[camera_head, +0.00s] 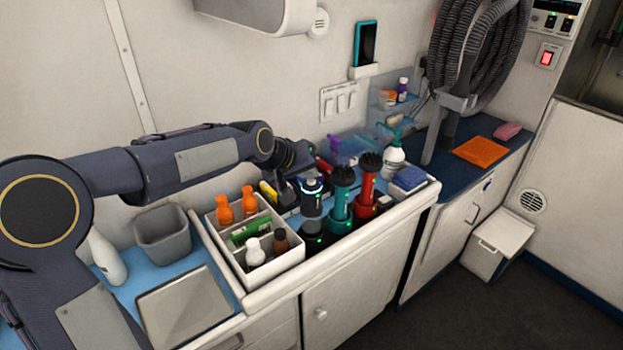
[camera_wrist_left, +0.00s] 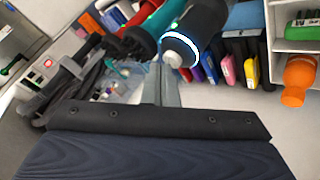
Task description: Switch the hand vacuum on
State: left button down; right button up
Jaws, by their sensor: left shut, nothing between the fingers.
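Three upright devices stand in a row on the counter: a black one with a glowing ring (camera_head: 312,196), a teal one with a black head (camera_head: 341,200) and a red one with a black head (camera_head: 368,188). I cannot tell for sure which is the hand vacuum. The glowing ring device also shows in the left wrist view (camera_wrist_left: 184,42), close to my fingertips; contact cannot be told. My left gripper (camera_head: 297,170) is behind it, partly hidden. In the left wrist view its grey fingers (camera_wrist_left: 163,84) are shut and empty. My right gripper is not in view.
A white divided caddy (camera_head: 275,266) with orange and other bottles stands left of the devices. A white pump bottle (camera_head: 393,160) and blue cloths (camera_head: 408,180) are to their right. A grey bin (camera_head: 163,236) and a flat tray (camera_head: 184,308) are at left. The wall is close behind.

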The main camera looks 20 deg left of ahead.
aim_at(308, 185)
pick_arm(q)
jog(key=shift+r, duration=0.5)
jog(key=shift+r+p, duration=0.1)
jog(key=shift+p, duration=0.2)
notch_tip(308, 185, up, 6)
jog(key=p, duration=0.4)
jog(key=s+a+m+g, duration=0.1)
jog(key=s+a, duration=0.1)
jog(key=s, duration=0.7)
jog(key=s+a, duration=0.3)
jog(key=s, duration=0.6)
jog(key=s+d+f, duration=0.1)
jog(key=s+f, duration=0.3)
jog(key=s, duration=0.4)
jog(key=s+f+m+g, duration=0.1)
jog(key=s+f, duration=0.3)
jog(key=s, duration=0.4)
jog(key=shift+s+d+f+g, duration=0.2)
jog(key=shift+s+d+g, duration=0.1)
jog(key=shift+d, duration=0.1)
